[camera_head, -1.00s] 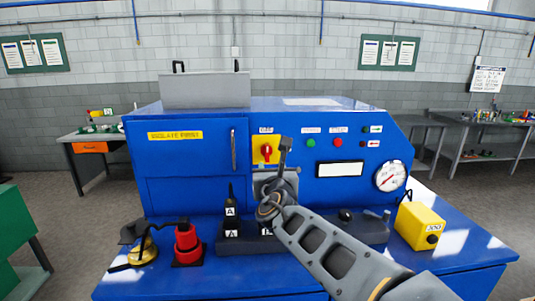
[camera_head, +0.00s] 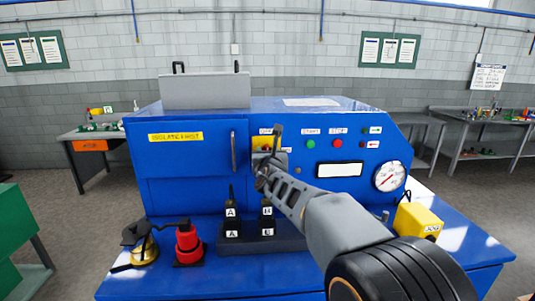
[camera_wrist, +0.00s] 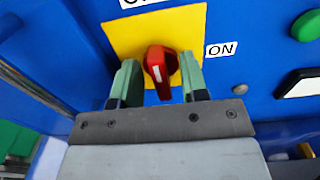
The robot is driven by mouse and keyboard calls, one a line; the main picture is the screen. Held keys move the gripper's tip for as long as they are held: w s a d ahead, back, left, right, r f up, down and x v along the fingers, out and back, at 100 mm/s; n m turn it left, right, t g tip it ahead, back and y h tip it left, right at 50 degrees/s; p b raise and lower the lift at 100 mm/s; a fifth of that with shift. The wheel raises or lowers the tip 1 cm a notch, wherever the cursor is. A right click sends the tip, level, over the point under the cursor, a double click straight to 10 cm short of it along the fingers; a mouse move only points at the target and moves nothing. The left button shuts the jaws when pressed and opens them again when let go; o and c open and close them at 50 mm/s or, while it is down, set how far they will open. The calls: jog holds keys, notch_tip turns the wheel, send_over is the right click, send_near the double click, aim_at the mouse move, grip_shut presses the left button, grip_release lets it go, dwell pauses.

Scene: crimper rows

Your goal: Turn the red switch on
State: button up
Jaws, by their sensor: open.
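The red switch (camera_wrist: 158,66) is a rotary knob on a yellow plate (camera_wrist: 185,28) on the blue machine's front. In the wrist view its white mark runs roughly up and down, and an "ON" label (camera_wrist: 221,49) stands to the right of the plate. My gripper (camera_wrist: 160,80) is open, with one green finger on each side of the knob. I cannot tell whether either finger touches it. In the head view my gripper (camera_head: 268,158) covers most of the switch, and only the top of the yellow plate (camera_head: 264,141) and bits of red show.
A green button (camera_head: 311,144), a red button (camera_head: 338,143) and a gauge (camera_head: 389,176) lie right of the switch. A door handle (camera_head: 233,150) is to its left. Labelled black parts (camera_head: 231,228) stand below, beside a red device (camera_head: 187,243). A yellow box (camera_head: 417,220) sits at right.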

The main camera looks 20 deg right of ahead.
grip_shut()
dwell(0.3)
jog(key=shift+f, duration=0.1)
jog(key=m+b, duration=0.1)
jog(key=b, duration=0.1)
jog(key=m+b, duration=0.1)
jog(key=b, duration=0.1)
jog(key=shift+d+f+m, duration=0.1)
jog(key=shift+f+m, duration=0.15)
jog(key=shift+m, duration=0.05)
jog(key=m+b, duration=0.5)
jog(key=shift+d, duration=0.1)
jog(key=m+b, duration=0.2)
jog(key=m, duration=0.3)
jog(key=shift+d+m+b, duration=0.1)
jog(key=shift+m+b, duration=1.35)
jog(key=shift+m, duration=1.15)
